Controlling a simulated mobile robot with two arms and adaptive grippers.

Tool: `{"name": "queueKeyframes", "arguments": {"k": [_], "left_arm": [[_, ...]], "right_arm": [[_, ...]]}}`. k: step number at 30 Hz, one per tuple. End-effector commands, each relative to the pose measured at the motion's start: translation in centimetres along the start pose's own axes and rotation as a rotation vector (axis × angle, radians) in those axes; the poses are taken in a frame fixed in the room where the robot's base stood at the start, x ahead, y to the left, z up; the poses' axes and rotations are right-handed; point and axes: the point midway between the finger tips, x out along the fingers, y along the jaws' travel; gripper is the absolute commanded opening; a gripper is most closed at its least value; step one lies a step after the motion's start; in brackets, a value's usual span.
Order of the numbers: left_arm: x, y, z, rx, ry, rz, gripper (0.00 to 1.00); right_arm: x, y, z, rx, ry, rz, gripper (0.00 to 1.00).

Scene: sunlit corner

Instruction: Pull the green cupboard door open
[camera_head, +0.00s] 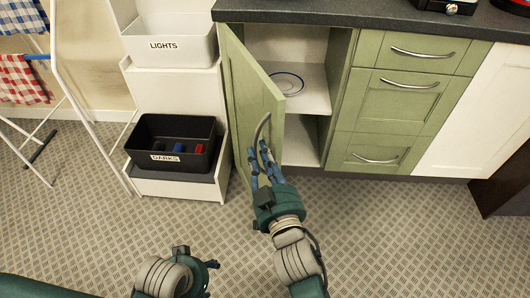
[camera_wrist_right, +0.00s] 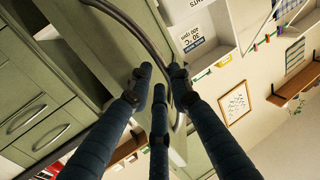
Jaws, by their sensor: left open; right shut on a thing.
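The green cupboard door (camera_head: 250,98) stands swung out from the counter, with shelves showing in the opening behind it. Its curved metal handle (camera_head: 257,135) is on the door's outer face near the free edge. My right gripper (camera_head: 264,165) is at the handle, its blue fingers shut around the lower part. In the right wrist view the fingers (camera_wrist_right: 158,85) close about the dark curved bar, and the door (camera_wrist_right: 110,50) is behind them. My left gripper (camera_head: 212,264) is open at the bottom of the head view, low over the floor and apart from the cupboard; its fingertips hardly show.
A white shelf unit left of the door holds a white LIGHTS bin (camera_head: 168,42) and a black DARKS bin (camera_head: 172,142) with items inside. Green drawers (camera_head: 400,85) are at the right. A plate (camera_head: 287,83) lies on the cupboard shelf. The patterned floor (camera_head: 400,235) in front is clear.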

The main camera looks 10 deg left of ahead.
Motion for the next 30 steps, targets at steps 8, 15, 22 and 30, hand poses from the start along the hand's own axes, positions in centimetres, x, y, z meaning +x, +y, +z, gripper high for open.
{"name": "queueKeyframes", "arguments": {"k": [8,15,22,30], "left_arm": [[0.34,0.04,0.04,0.0,-0.001,0.001,0.59],[0.34,0.04,0.05,0.0,-0.001,0.001,0.59],[0.33,0.04,0.05,-0.001,-0.001,0.001,0.59],[0.34,0.03,-0.02,0.001,0.0,0.001,0.59]], "right_arm": [[0.2,-0.12,-0.35,-0.002,0.008,0.001,0.0],[0.2,-0.12,-0.37,-0.001,0.008,0.001,0.0],[0.16,-0.13,-0.22,-0.001,0.005,0.001,0.39],[-0.56,-0.14,-0.01,0.0,0.001,0.001,0.39]]}}
